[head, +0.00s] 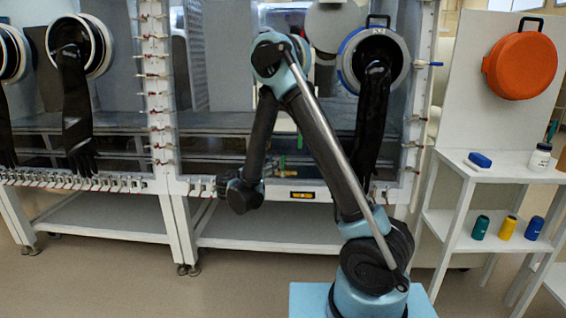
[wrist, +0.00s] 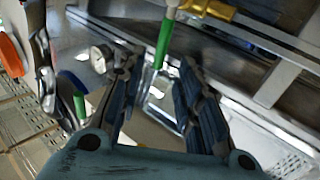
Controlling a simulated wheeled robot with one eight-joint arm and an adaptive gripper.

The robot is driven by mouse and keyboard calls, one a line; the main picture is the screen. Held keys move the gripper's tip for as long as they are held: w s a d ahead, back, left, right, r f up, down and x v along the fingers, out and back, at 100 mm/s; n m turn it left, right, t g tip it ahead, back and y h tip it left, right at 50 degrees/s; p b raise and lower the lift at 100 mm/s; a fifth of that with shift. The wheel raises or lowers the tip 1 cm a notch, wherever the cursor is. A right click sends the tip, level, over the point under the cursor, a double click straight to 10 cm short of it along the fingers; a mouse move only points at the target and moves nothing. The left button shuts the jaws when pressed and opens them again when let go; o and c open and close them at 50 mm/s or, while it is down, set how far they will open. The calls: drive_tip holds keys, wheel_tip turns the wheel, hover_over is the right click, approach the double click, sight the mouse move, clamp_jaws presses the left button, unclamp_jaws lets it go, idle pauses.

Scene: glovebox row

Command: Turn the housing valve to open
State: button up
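A valve with a green lever (wrist: 165,42) and a yellow body (wrist: 213,9) shows at the top of the wrist view, on the glovebox front. The lever points down, towards the gap between my fingers. My gripper (wrist: 158,65) is open and empty, with a dark finger on each side. The lever's lower end appears between or just beyond the fingertips; I cannot tell the depth. In the head view a green lever (head: 282,163) shows low on the glovebox front, right of my wrist. Which lever belongs to the housing valve is not readable.
A round gauge (wrist: 98,58) and a second green handle (wrist: 80,105) are left of my fingers in the wrist view. Black gloves (head: 372,110) hang from the glovebox ports. A white shelf (head: 490,172) with small containers and an orange round lid (head: 522,66) stand at right.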

sight(283, 159)
drive_tip(key=x, duration=0.7)
drive_tip(key=shift+w+d, duration=0.1)
drive_tip(key=shift+c, duration=0.6)
clamp_jaws()
